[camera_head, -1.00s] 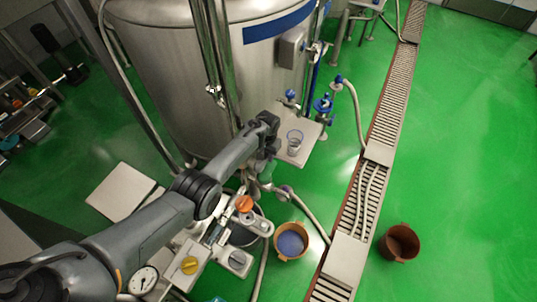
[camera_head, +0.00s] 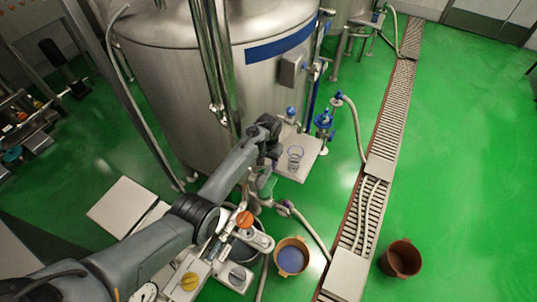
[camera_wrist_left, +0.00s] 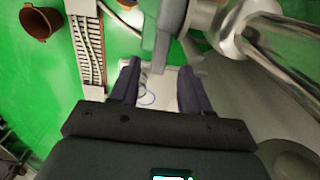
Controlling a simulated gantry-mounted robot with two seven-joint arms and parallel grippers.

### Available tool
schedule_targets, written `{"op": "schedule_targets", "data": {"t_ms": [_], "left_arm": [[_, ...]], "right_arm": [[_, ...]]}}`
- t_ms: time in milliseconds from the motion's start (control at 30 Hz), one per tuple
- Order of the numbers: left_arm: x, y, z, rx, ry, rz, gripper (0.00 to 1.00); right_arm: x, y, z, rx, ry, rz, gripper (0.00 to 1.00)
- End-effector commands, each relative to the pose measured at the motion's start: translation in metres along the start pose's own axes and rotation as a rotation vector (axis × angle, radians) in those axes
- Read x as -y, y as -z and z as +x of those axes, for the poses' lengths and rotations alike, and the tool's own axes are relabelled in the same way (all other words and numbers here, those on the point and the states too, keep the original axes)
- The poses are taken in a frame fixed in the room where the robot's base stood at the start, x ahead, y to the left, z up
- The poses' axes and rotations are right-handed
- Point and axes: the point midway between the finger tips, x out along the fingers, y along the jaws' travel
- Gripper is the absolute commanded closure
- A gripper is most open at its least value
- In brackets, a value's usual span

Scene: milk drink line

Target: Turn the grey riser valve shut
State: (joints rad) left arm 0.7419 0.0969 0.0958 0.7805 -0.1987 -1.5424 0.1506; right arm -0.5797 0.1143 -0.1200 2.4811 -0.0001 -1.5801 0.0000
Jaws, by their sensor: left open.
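A grey-green flat handle (camera_head: 265,183), which looks like the grey riser valve, sits on the pipework beside the steel tank, just below my left gripper in the head view. In the left wrist view a grey flat handle (camera_wrist_left: 160,35) lies just beyond the fingertips, beside a shiny steel pipe (camera_wrist_left: 285,50). My left gripper (camera_head: 273,153) is open and empty. Its two dark fingers also show apart in the left wrist view (camera_wrist_left: 158,72), with no clear contact on the handle. The valve's mount is partly hidden by my arm. My right gripper is not in view.
A clear glass (camera_head: 295,157) stands on a small shelf (camera_head: 312,150) right of the gripper. An orange knob (camera_head: 245,218) and yellow knob (camera_head: 189,281) sit nearer. A bucket with blue contents (camera_head: 291,257) and a brown bucket (camera_head: 401,259) stand beside the floor drain (camera_head: 385,120).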

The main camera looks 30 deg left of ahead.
Motion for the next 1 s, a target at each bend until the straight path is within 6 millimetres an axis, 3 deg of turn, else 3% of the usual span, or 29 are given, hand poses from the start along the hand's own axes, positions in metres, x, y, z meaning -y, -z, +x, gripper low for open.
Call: {"op": "schedule_targets", "data": {"t_ms": [133,333,833,1000], "left_arm": [[-0.001,0.0,-0.021,-0.002,0.0,0.001,0.53],[-0.001,0.0,-0.034,0.0,-0.001,0.001,0.53],[0.0,-0.001,-0.036,0.0,0.001,0.001,0.53],[0.003,-0.012,-0.028,-0.01,0.016,0.004,0.53]], "right_arm": [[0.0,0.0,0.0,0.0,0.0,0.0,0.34],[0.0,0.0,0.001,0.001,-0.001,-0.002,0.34],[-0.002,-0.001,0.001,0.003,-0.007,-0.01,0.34],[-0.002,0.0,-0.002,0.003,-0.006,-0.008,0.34]]}}
